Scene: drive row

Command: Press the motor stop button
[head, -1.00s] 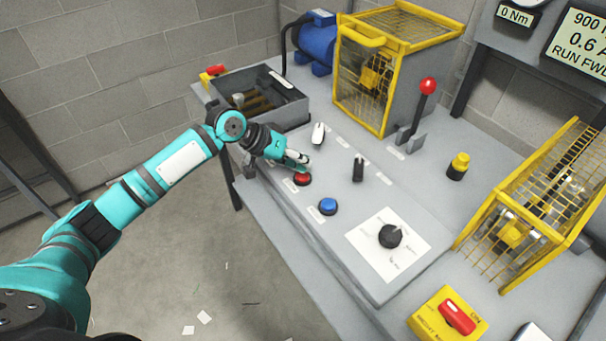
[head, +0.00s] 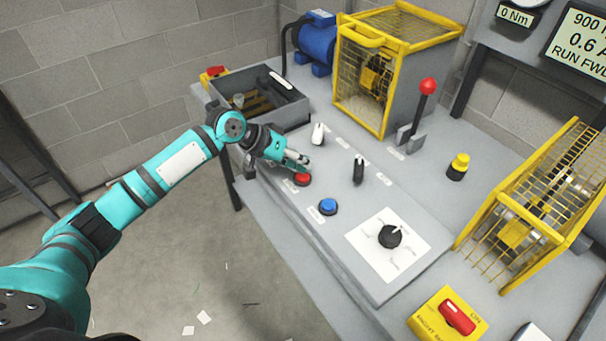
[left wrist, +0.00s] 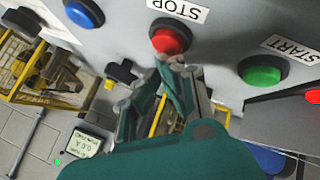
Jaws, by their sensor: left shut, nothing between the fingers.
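The red button (head: 303,180) sits on the sloped grey control panel (head: 345,235). In the left wrist view the red button (left wrist: 170,40) has a STOP label beside it. My left gripper (head: 304,163) is shut and empty, with its fingertips close above the red button. In the left wrist view the tips (left wrist: 172,62) overlap the button's edge; I cannot tell whether they touch it. A green button (left wrist: 263,72) with a START label shows there; my gripper hides it in the head view. My right gripper is not in view.
A blue button (head: 328,206), a black switch (head: 358,170), a white-tipped lever (head: 318,134) and a black dial (head: 390,236) are on the panel. A red-knobbed lever (head: 428,87) and yellow guards (head: 520,205) stand behind. The display (head: 580,42) reads RUN FWD.

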